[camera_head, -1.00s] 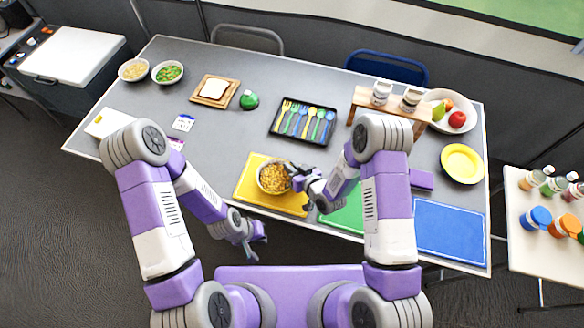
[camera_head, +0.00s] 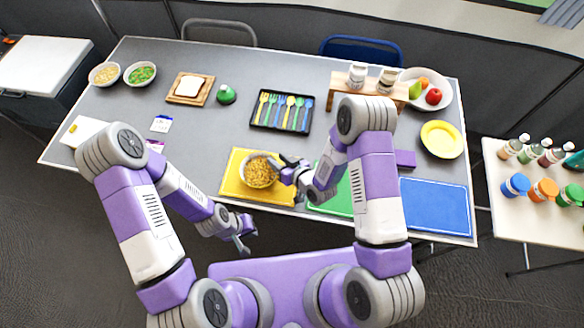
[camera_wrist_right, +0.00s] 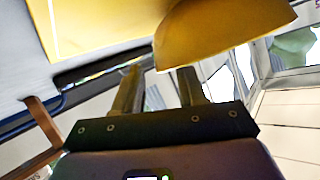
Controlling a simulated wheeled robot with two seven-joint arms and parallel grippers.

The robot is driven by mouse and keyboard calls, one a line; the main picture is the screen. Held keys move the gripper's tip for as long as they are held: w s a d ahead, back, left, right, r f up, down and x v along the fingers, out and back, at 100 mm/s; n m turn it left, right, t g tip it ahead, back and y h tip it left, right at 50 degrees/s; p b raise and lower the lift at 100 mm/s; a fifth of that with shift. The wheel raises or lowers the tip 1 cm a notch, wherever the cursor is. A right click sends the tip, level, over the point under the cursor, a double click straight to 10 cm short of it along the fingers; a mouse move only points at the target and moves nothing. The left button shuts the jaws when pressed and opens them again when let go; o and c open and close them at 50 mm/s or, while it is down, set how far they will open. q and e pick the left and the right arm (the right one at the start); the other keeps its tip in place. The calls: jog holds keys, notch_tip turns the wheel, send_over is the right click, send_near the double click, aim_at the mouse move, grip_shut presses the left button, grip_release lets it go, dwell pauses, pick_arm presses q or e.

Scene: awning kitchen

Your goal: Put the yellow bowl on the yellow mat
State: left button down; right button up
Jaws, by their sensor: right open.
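The yellow bowl (camera_head: 247,181), filled with golden-brown pieces, stands on the yellow mat (camera_head: 285,196) at the table's front edge. In the right wrist view the bowl's yellow side (camera_wrist_right: 225,25) is at the top, with part of the mat (camera_wrist_right: 100,22) to its left. My right gripper (camera_head: 287,168) is open at the bowl's right side. In the wrist view its two fingers (camera_wrist_right: 160,80) are apart, near the bowl's rim; whether they touch it I cannot tell. My left gripper (camera_head: 246,236) is open and empty, in front of the table's front edge.
Right of the mat lie a green mat (camera_head: 340,197), partly hidden by my right arm, and a blue mat (camera_head: 435,207). A yellow plate (camera_head: 442,139) is at right. A cutlery tray (camera_head: 283,111) lies behind.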

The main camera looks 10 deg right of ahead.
jog(key=v, duration=1)
jog(key=shift+f, duration=0.1)
